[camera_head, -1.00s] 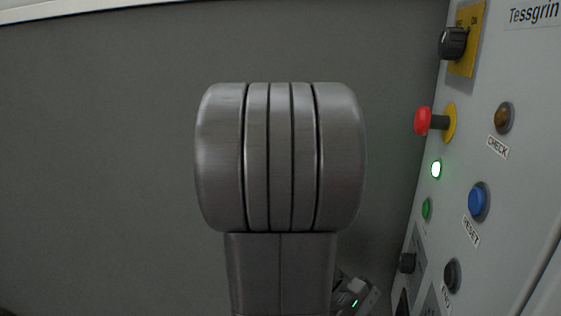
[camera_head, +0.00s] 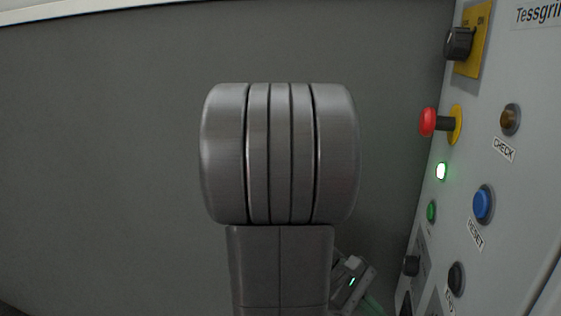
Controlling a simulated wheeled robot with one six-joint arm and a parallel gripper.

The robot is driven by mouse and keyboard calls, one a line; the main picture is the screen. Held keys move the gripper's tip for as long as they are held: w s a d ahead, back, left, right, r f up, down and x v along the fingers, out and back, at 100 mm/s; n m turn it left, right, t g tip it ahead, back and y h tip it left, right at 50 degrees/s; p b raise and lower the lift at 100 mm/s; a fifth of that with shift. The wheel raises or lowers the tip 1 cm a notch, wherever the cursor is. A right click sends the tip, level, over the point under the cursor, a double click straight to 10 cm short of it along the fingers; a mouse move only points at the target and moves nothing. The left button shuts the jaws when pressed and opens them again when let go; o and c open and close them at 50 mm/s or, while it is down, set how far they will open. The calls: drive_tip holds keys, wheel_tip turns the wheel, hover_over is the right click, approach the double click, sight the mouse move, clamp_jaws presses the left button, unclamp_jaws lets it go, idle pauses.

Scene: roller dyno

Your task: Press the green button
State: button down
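A small green button (camera_head: 432,211) sits on the light grey control panel at the right. A brightly lit green-white lamp (camera_head: 441,171) is just above it. My arm's large grey joint fills the middle of the view. What looks like my gripper (camera_head: 352,285) shows low, just right of that link, with a small green light on it. It is partly hidden by the arm, and its fingers cannot be made out. It appears left of and below the green button, apart from the panel in the picture.
The panel (camera_head: 535,100) also carries a red knob (camera_head: 428,122), a black rotary switch (camera_head: 460,43), an amber CHECK button (camera_head: 510,119), a blue RESET button (camera_head: 483,204) and a black button (camera_head: 456,278). A plain dark grey surface (camera_head: 100,150) lies behind my arm.

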drive_tip(key=shift+w+r, duration=0.25)
drive_tip(key=shift+w, duration=0.3)
drive_tip(key=shift+s, duration=0.1)
